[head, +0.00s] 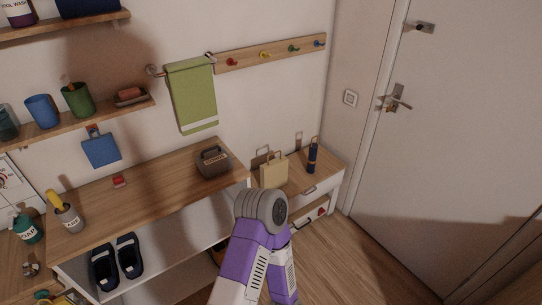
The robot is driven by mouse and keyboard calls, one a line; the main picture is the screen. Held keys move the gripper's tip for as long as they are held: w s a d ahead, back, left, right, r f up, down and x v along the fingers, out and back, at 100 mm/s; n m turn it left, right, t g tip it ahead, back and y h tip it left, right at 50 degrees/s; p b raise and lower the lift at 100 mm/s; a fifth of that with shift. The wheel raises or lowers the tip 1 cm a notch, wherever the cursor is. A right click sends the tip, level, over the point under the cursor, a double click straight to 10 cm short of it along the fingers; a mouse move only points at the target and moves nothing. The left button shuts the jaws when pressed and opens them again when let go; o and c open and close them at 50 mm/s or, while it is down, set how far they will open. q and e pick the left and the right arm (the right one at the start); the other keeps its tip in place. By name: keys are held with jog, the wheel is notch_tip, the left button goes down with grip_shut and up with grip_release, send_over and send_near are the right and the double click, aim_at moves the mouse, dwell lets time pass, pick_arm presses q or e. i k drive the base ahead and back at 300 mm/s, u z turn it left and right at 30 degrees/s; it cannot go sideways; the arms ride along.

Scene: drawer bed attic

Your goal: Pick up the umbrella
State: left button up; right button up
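A dark blue, slim upright object (312,158) with a loop at its top looks like the folded umbrella. It stands on the low wooden-topped cabinet (325,172) in the corner, left of the door. A purple and white arm of mine rises from the bottom middle and bends at a grey joint, left of and nearer than the umbrella. Neither gripper shows in the head view, so whether they hold anything is hidden.
A beige bag (273,171) stands just left of the umbrella. A dark grey handled box (213,161) sits on the longer wooden bench (150,188). A green towel (192,95) hangs above. Wooden floor (350,260) is clear before the white door (450,130).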

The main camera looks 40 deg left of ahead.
aim_at(313, 147)
jog(key=u, duration=0.8)
jog(key=k, duration=0.15)
jog(key=z, duration=0.45)
jog(key=i, duration=1.35)
jog(key=u, duration=0.5)
jog(key=i, duration=1)
jog(key=u, duration=1.15)
jog(key=i, duration=0.2)
jog(key=u, duration=0.25)
